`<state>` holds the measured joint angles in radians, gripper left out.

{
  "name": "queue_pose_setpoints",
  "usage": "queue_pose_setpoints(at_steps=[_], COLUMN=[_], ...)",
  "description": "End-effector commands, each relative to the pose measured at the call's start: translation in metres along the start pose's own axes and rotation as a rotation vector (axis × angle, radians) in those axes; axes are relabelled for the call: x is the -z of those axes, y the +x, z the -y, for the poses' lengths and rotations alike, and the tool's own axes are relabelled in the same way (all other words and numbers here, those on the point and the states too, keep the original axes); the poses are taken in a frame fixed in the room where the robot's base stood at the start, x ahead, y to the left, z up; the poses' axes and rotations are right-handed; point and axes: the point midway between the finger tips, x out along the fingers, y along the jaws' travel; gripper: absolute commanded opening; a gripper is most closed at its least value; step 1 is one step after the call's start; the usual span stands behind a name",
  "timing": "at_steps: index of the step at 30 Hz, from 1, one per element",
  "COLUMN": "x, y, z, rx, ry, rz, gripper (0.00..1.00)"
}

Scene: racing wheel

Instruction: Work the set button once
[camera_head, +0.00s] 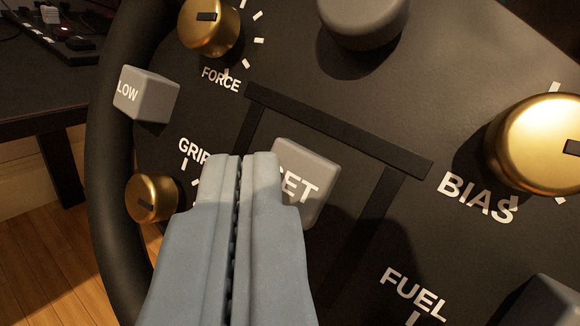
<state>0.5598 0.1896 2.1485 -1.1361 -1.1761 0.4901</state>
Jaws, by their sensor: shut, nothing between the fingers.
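The set button (312,171) is a grey block on the dark face of the racing wheel (330,60). It shows the letters "ET"; the left part of its label is hidden behind my gripper. My gripper (241,158) is shut and empty. Its blue-grey fingertips overlap the left side of the button in the picture. I cannot tell whether they touch it.
Gold knobs stand at FORCE (210,28), near GRIP (153,198) and above BIAS (540,145). A grey LOW button (147,95) is at the left, a grey round knob (362,20) at the top. Raised dark bars (340,130) frame the set button.

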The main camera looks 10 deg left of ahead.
Motion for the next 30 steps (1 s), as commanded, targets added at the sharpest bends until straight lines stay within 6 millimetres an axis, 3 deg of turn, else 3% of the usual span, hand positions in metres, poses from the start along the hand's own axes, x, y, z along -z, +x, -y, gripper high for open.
queue_pose_setpoints(at_steps=[30], x=[-0.0037], y=[0.0059], z=[-0.0042], rx=[0.0], ry=[0.0], rz=[0.0], gripper=[0.0])
